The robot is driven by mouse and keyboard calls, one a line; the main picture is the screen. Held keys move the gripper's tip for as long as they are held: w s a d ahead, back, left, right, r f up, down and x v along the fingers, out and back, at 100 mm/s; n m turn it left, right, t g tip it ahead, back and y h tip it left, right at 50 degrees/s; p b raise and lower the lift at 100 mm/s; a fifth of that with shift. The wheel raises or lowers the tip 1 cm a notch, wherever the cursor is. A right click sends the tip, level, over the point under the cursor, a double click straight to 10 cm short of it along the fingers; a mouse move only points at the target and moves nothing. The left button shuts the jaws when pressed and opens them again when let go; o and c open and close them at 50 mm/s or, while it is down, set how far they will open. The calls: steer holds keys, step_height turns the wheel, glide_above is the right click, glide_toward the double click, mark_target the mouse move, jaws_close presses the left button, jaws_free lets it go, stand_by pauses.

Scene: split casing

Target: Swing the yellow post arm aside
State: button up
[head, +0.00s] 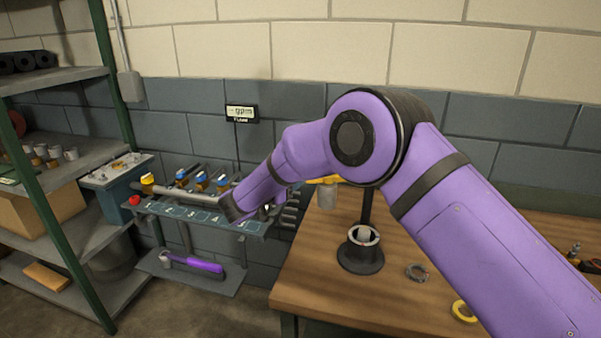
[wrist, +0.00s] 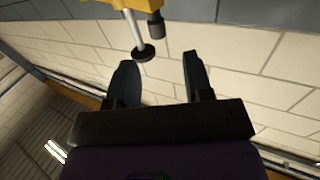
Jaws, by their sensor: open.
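The yellow post arm (head: 325,180) shows only in part in the head view, behind my purple arm. A grey cylinder (head: 327,196) hangs below it, near a dark upright post (head: 367,205). In the wrist view a yellow part (wrist: 125,4), apparently the post arm, crosses the top edge. A pale rod with a black disc (wrist: 143,52) and a dark knob (wrist: 157,26) extend from it. My gripper (wrist: 157,66) is open and empty, its fingers apart below the disc. I see no contact. My gripper's fingers cannot be made out in the head view.
A black holder with a metal ring (head: 362,245) stands on the wooden table (head: 320,280). A numbered tool rack (head: 195,214) and green-posted shelves (head: 65,225) stand left.

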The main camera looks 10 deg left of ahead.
steer(key=shift+v, duration=1.1)
